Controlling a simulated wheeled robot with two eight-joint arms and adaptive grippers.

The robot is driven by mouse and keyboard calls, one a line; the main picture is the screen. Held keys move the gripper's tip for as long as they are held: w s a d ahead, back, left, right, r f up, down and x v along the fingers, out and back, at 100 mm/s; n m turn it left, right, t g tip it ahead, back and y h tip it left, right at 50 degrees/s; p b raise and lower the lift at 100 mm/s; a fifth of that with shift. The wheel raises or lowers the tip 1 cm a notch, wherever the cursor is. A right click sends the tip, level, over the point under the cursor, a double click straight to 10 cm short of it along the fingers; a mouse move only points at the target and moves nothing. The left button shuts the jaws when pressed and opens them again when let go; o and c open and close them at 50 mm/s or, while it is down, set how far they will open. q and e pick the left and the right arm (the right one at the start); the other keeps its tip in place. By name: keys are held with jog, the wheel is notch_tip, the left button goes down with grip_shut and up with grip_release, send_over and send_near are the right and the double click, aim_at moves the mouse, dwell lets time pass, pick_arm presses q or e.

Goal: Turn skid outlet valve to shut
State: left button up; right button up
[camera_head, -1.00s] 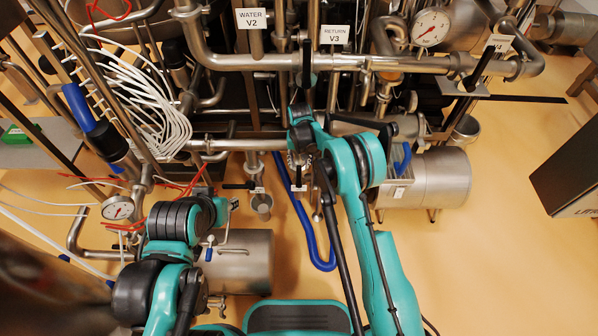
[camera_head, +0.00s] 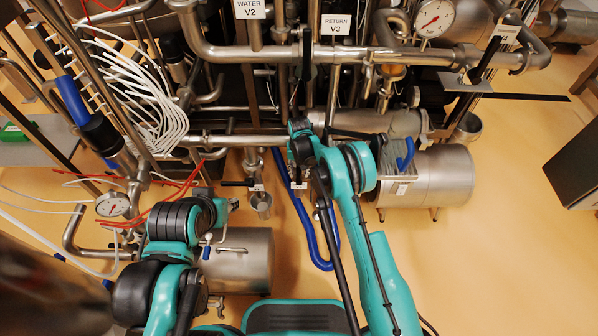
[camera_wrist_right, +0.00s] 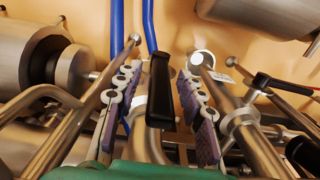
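My right gripper (camera_wrist_right: 158,82) is open, with one padded finger on each side of a black lever handle (camera_wrist_right: 160,92) in the right wrist view. Gaps show between the handle and both fingers. In the head view my right arm reaches up from the bottom right, and my right gripper (camera_head: 301,158) points down among the pipes, largely hidden by the teal wrist. I cannot read a label that names this handle as the skid outlet valve. My left arm is folded at the lower left, its gripper hidden.
Another black lever (camera_wrist_right: 285,86) with a red part lies to the right in the wrist view. A blue hose (camera_head: 308,228) loops on the floor beside my right arm. Steel tanks (camera_head: 447,178) stand on either side. Labelled valve V3 (camera_head: 335,25) is above. Open floor (camera_head: 500,225) lies right.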

grip_shut()
jog(key=d+y, duration=0.1)
jog(key=y, duration=0.1)
jog(key=shift+d+f+y, duration=0.1)
jog(key=shift+d+y, duration=0.3)
jog(key=shift+o, duration=0.9)
grip_release()
jog(key=v, duration=1.2)
